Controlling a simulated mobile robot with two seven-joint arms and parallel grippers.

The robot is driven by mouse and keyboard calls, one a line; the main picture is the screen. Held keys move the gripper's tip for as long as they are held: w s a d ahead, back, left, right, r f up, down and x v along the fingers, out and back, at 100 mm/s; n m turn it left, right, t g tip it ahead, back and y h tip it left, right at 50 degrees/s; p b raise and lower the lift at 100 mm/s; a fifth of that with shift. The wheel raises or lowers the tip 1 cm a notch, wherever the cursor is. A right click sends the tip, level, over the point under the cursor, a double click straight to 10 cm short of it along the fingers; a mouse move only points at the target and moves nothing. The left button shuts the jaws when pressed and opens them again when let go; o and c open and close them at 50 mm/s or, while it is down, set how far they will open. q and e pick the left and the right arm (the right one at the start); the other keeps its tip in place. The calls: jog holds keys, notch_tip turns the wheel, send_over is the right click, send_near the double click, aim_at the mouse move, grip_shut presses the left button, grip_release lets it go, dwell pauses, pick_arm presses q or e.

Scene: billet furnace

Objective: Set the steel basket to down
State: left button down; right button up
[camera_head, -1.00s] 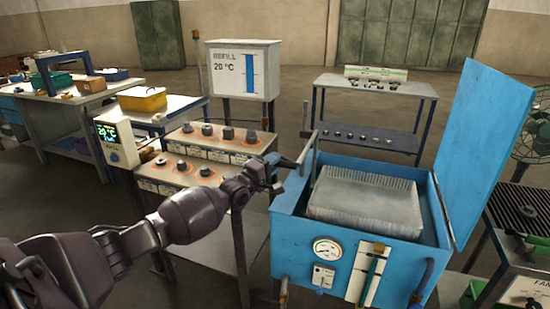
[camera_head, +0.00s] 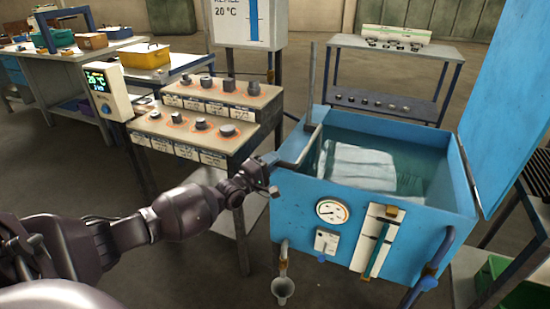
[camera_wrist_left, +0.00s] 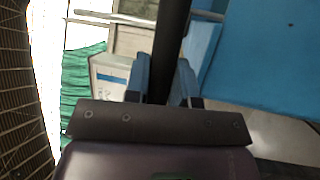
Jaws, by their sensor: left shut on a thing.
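The steel basket (camera_head: 362,165) sits inside the blue tank (camera_head: 292,205), under the water, and looks pale and blurred through it. A grey crank-shaped handle (camera_head: 306,148) stands at the tank's left side, with an upright rod and a bent lower end. My left gripper (camera_head: 270,166) is at the lower end of this handle, outside the tank wall. In the left wrist view, the fingers (camera_wrist_left: 164,82) are shut on a dark bar (camera_wrist_left: 173,42), which appears to be the handle's grip. My right gripper is not in view.
The tank's open blue lid (camera_head: 512,110) rises at the right. A gauge (camera_head: 332,211) and valves are on the tank's front. A stand with several dark billets (camera_head: 228,85) is left of the tank. A shelf (camera_head: 385,85) stands behind.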

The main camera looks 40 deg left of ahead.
pick_arm(q)
jog(key=shift+s+d+f, duration=0.1)
jog(key=shift+s+f, duration=0.05)
jog(key=shift+f, duration=0.5)
jog(key=c, duration=1.1)
grip_release()
jog(key=shift+o, duration=0.6)
jog(key=shift+r, duration=0.2)
jog(key=shift+r, duration=0.15)
jog(key=p+v, duration=0.1)
jog(key=v, duration=0.9)
jog(key=shift+s, duration=0.3)
